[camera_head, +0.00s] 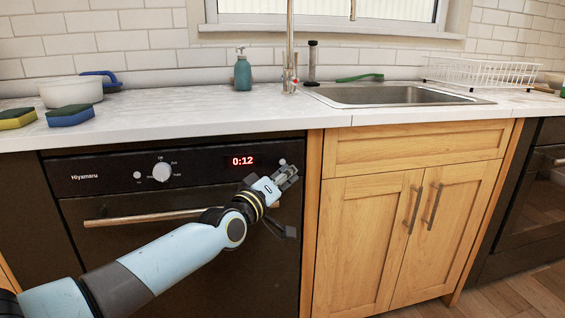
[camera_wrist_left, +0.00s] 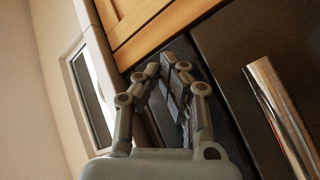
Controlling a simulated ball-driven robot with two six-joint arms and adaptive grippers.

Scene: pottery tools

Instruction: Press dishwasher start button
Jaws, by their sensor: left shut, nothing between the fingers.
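The black dishwasher (camera_head: 200,250) has a control panel (camera_head: 110,170) with a red display (camera_head: 242,161) reading 0:12. A small round pale button (camera_head: 282,162) sits at the panel's right end, right of the display. My left gripper (camera_head: 288,172) is shut and empty, with its fingertips just below and right of that button. I cannot tell whether they touch the panel. In the left wrist view the closed fingers (camera_wrist_left: 178,80) point at the dark front, and the button is hidden. My right gripper is not in view.
A round knob (camera_head: 162,172) and another small button (camera_head: 137,175) are on the panel's left. A metal handle (camera_head: 150,217) crosses the door below; it also shows in the wrist view (camera_wrist_left: 283,118). A wooden cabinet (camera_head: 415,150) stands right. The white counter (camera_head: 190,110) overhangs above.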

